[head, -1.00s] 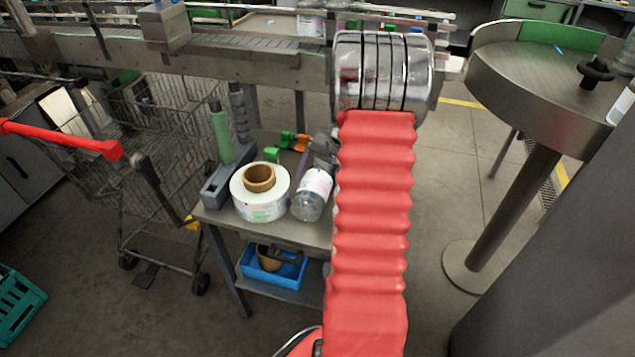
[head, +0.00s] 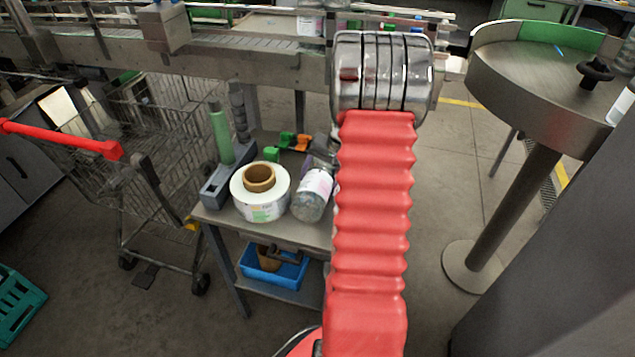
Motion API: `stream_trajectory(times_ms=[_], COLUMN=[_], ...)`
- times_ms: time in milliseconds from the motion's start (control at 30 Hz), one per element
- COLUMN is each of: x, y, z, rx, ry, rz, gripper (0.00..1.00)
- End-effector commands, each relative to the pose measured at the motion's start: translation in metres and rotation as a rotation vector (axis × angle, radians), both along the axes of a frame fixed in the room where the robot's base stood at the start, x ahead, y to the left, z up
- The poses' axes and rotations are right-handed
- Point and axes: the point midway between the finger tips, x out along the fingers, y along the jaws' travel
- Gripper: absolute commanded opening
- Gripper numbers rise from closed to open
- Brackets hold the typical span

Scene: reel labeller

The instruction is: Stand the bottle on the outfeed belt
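The bottle (head: 307,207) is clear with a white and pink label. It is on the small grey table, slanted, with its broad end toward me, and looks to be lying down. Its far end is partly hidden behind my red-sleeved arm. My gripper (head: 322,152) is a dark shape at the far end of the bottle, mostly hidden by the arm. I cannot tell whether its fingers touch or hold the bottle. A conveyor belt (head: 250,42), which appears to be the outfeed belt, runs across the back, above table height.
A white label roll (head: 262,209) stands left of the bottle, close to it. A grey stand with a green roller (head: 221,136) is farther left. Orange and green parts (head: 290,141) lie behind. A wire cart (head: 150,160) is left; a round steel table (head: 540,85) is right.

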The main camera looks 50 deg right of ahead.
Motion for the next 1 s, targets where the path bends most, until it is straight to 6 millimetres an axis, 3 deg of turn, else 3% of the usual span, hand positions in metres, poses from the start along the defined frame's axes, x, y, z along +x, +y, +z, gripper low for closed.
stream_trajectory(times_ms=[400,767,1000], x=[0.000,0.001,0.001], y=[0.000,-0.001,-0.001], z=[0.000,0.006,0.027], rx=[0.001,-0.003,-0.005], ry=[0.000,-0.004,-0.006], rz=[0.000,0.000,0.000], gripper=[0.07,0.06,0.06])
